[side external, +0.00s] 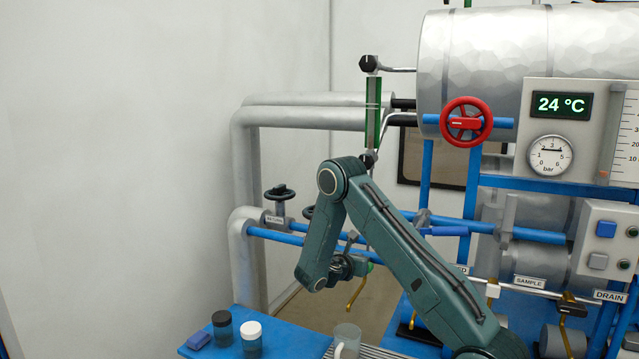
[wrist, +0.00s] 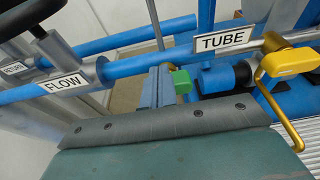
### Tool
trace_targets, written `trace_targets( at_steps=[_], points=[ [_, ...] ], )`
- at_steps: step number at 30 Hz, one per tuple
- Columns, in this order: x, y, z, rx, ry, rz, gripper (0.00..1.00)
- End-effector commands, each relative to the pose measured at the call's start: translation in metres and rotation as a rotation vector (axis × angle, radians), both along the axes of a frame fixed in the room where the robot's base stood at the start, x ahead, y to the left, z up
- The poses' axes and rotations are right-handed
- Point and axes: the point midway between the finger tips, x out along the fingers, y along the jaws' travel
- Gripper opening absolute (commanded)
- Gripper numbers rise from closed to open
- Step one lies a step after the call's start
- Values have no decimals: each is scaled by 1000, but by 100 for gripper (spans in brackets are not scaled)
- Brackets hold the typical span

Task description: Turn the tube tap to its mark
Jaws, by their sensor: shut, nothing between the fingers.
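The tube tap shows in the wrist view as a yellow lever handle (wrist: 290,64) at the right, below a brass fitting and right of the TUBE label (wrist: 223,40). A bent brass spout (wrist: 281,115) hangs below it. My gripper (wrist: 166,84) is shut and empty, left of the tap and apart from the yellow handle. A small green block (wrist: 182,81) shows just right of the fingers; I cannot tell whether they touch. In the side view my forearm and wrist hide most of the tap; a brass spout (side external: 356,293) shows below the wrist. The tap's mark is not clearly identifiable.
Blue pipes (wrist: 150,62) run beside the gripper, with a FLOW label (wrist: 63,82). A red handwheel (side external: 466,121) is higher up. Free room lies left of the pipes.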

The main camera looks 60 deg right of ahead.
Motion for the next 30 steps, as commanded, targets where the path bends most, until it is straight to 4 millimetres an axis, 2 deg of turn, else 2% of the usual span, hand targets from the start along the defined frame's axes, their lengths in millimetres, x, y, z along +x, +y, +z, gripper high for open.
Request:
trace_targets(
  at_steps=[15,30],
  points=[
    [10,0,-3,0,0,1,0],
    [11,0,-3,0,0,0,0]
  ],
)
